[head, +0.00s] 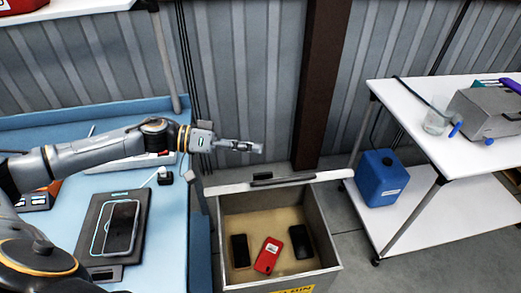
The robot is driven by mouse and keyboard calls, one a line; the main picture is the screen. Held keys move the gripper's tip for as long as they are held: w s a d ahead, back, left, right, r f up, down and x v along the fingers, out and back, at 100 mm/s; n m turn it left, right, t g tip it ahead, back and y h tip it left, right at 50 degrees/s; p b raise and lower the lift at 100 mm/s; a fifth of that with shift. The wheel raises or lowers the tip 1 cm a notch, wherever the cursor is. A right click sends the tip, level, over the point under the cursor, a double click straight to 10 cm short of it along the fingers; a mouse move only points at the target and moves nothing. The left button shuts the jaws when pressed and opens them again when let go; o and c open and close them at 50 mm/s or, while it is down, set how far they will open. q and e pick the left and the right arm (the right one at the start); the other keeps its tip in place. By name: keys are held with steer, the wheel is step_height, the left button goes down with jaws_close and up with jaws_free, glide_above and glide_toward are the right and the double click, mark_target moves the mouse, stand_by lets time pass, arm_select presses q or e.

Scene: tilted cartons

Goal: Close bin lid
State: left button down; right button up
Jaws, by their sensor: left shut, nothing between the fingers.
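A grey bin (328,235) stands on the floor at the lower middle of the head view, with its top open. Its pale lid (309,181) stands raised at the back edge and shows as a narrow, nearly edge-on strip with a dark handle (263,177). Inside the bin, on a tan bottom, lie a red phone (268,256) and two black phones, one on the left (240,251) and one on the right (301,242). My left gripper (259,148) is shut and empty. It appears above and behind the lid in the picture, apart from it. My right gripper is out of view.
A blue workbench (172,235) on the left carries a tablet-like device (121,228) and other equipment. A white two-level table (440,115) with a blue canister (381,178) on its lower shelf stands right. A brown post (322,85) and corrugated wall are behind the bin.

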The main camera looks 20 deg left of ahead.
mark_target(272, 181)
arm_select(q)
steer(key=p+x, duration=0.1)
steer(key=x, duration=0.2)
steer(key=p+x, duration=0.1)
steer(key=x, duration=0.3)
steer(key=shift+w+d+r, duration=0.15)
steer(key=shift+w+d, duration=0.05)
steer(key=shift+d, duration=0.1)
steer(key=shift+s+d+f, duration=0.25)
steer(key=shift+d+f, duration=0.05)
steer(key=shift+f, duration=0.25)
steer(key=shift+s+d+f, duration=0.25)
steer(key=shift+s+f, duration=0.05)
steer(key=shift+f, duration=0.25)
steer(key=shift+s+d+f+p, duration=0.35)
steer(key=shift+s+f, duration=0.15)
steer(key=shift+f, duration=0.15)
